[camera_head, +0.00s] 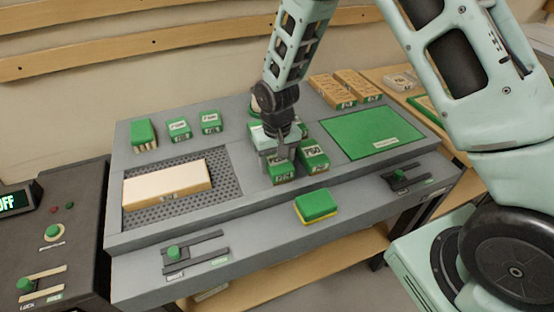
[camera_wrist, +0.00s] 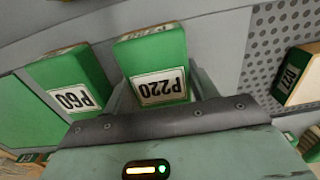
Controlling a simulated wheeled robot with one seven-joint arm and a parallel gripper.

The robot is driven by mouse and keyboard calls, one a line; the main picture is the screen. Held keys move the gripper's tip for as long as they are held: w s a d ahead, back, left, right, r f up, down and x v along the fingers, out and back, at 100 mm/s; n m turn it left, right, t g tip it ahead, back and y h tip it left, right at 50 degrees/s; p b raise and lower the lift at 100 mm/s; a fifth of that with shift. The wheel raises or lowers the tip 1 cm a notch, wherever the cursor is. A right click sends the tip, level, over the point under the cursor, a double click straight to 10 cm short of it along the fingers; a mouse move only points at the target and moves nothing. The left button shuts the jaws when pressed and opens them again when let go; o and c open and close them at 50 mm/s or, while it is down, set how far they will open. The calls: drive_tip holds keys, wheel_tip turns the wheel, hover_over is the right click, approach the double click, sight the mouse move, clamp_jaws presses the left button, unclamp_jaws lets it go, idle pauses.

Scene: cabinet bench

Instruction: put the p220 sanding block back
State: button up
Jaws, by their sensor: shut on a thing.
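The P220 sanding block (camera_wrist: 155,65) is green with a white label, and its label is plain in the wrist view. My gripper (camera_wrist: 160,92) is shut on it, with a finger at each side. In the head view my gripper (camera_head: 277,155) points down over the bench with the block (camera_head: 281,173) at its tip. A similar green P60 block (camera_head: 314,160) stands close beside it on the right; it also shows in the wrist view (camera_wrist: 72,80). I cannot tell whether the held block touches the bench top.
A perforated tray (camera_head: 228,187) holding a pale wooden board (camera_head: 167,185) lies left. A green mat (camera_head: 370,134) lies right. Small green blocks (camera_head: 179,129) stand at the back left. A green-and-yellow block (camera_head: 316,207) lies at the front, between slider handles (camera_head: 174,253).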

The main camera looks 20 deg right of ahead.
sight(277, 159)
drive_tip(key=shift+f, duration=0.15)
drive_tip(key=o, duration=1)
drive_tip(key=shift+o, duration=0.2)
wheel_tip(277, 159, up, 12)
drive_tip(key=b, duration=0.2)
drive_tip(key=s+a+r+n, duration=0.2)
drive_tip(key=s, duration=0.7)
drive_tip(key=s+a+r+n, duration=0.2)
drive_tip(key=s+n, duration=0.1)
drive_tip(key=s, duration=0.6)
drive_tip(key=s+a+r+n, duration=0.2)
drive_tip(key=s, duration=0.6)
drive_tip(key=shift+s+a+n+y, duration=0.15)
drive_tip(key=shift+s+n+y, duration=0.15)
drive_tip(key=shift+s+n, duration=0.1)
